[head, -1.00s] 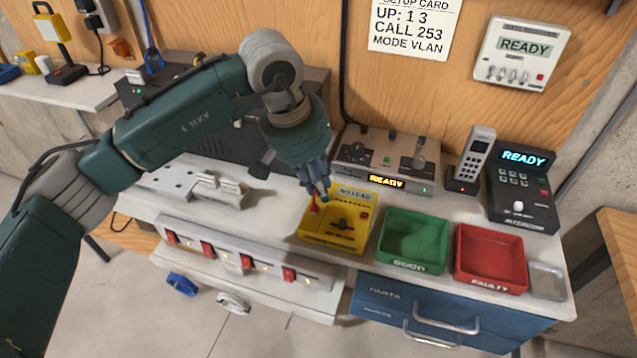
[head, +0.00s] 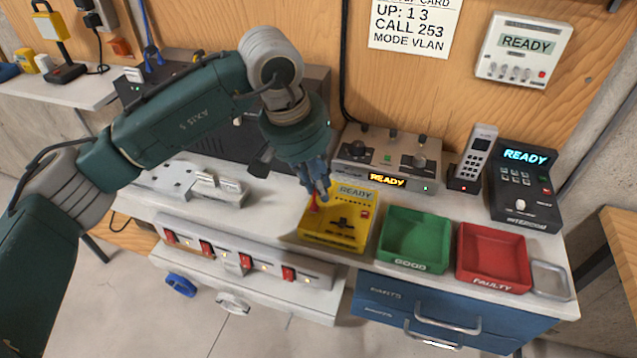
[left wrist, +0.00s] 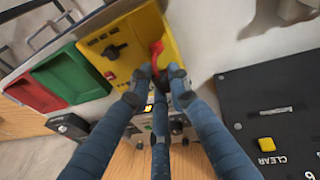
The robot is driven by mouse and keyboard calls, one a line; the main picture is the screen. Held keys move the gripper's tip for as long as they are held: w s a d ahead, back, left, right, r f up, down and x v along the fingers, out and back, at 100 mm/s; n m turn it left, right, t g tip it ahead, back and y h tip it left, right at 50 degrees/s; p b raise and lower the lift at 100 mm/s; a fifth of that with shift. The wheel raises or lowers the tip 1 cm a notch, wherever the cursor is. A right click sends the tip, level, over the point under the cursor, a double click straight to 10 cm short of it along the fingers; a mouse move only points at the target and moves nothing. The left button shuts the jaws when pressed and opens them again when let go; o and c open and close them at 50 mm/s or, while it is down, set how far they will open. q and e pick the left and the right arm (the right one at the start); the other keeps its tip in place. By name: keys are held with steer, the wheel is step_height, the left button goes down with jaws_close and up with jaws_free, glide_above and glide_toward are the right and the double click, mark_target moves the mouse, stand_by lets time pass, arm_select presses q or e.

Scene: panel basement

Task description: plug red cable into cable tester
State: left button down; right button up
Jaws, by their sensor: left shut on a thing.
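The yellow cable tester (head: 352,243) lies on the bench in the middle of the head view, its display reading READY. It also shows in the left wrist view (left wrist: 119,47). My left gripper (head: 319,193) points down over the tester's left side. Its fingers (left wrist: 157,82) are shut on the red cable end. The red piece (left wrist: 156,50) sticks out from the fingertips against the tester's face, and a bit of red (head: 313,205) shows below them in the head view. The fingers hide whether it is seated in a socket. My right gripper is not in view.
A green GOOD bin (head: 414,240) and a red FAULTY bin (head: 493,258) stand right of the tester. Behind it is a grey control box (head: 388,155). A handset (head: 474,158) and an intercom (head: 524,187) stand at the back right. A switch strip (head: 246,262) runs along the front left.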

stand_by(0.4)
arm_select(q)
steer(key=c, duration=1.2)
jaws_free()
steer(key=shift+o, duration=0.2)
steer(key=shift+r+p, duration=1.5)
steer(key=shift+r, duration=2.25)
steer(key=shift+f, duration=0.1)
